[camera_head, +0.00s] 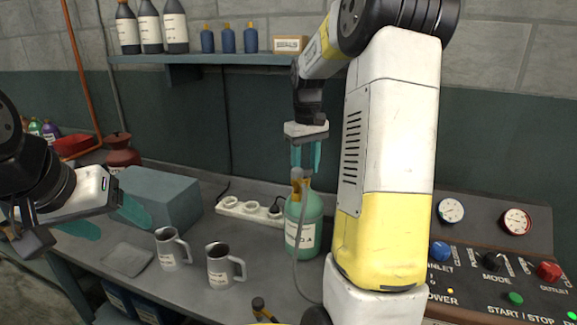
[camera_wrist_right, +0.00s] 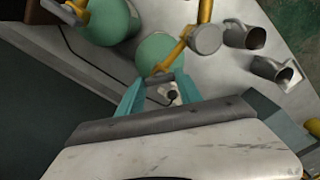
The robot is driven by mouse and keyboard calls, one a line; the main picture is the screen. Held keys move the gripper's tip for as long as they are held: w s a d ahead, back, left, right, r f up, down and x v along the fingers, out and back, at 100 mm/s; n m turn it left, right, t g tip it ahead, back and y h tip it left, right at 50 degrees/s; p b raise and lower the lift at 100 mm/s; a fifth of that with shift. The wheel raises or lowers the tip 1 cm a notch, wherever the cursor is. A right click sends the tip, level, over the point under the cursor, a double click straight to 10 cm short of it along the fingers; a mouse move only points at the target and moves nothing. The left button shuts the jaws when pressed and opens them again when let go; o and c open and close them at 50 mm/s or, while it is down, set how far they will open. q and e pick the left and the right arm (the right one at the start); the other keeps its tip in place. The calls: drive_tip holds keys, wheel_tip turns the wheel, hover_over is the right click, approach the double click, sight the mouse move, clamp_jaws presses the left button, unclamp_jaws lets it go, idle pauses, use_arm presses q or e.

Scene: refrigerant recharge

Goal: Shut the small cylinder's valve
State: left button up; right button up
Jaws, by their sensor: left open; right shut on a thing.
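A green cylinder (camera_head: 304,232) with a white label stands upright on the grey bench, a brass valve (camera_head: 297,181) at its top. My right gripper (camera_head: 306,165) points down at the top of this cylinder, its teal fingers at the valve. In the right wrist view its fingers (camera_wrist_right: 159,82) flank the brass valve part (camera_wrist_right: 166,60) above a green cylinder (camera_wrist_right: 158,48); the exact contact is hard to see. My left gripper (camera_head: 106,220) is open and empty at the left, by the grey box.
A grey-teal box (camera_head: 160,198), two metal mugs (camera_head: 171,250) (camera_head: 222,265) and a power strip (camera_head: 249,211) are on the bench. A control panel (camera_head: 495,265) with gauges stands at right. Another brass valve (camera_head: 260,305) shows at the bottom. A grey hose (camera_head: 310,285) hangs near the cylinder.

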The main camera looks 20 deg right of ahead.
sight(305, 170)
drive_tip(key=m, duration=0.5)
drive_tip(key=shift+m, duration=2.5)
drive_tip(key=o, duration=1.4)
drive_tip(key=shift+r, duration=0.1)
wheel_tip(305, 170, up, 8)
drive_tip(key=shift+f, duration=0.15)
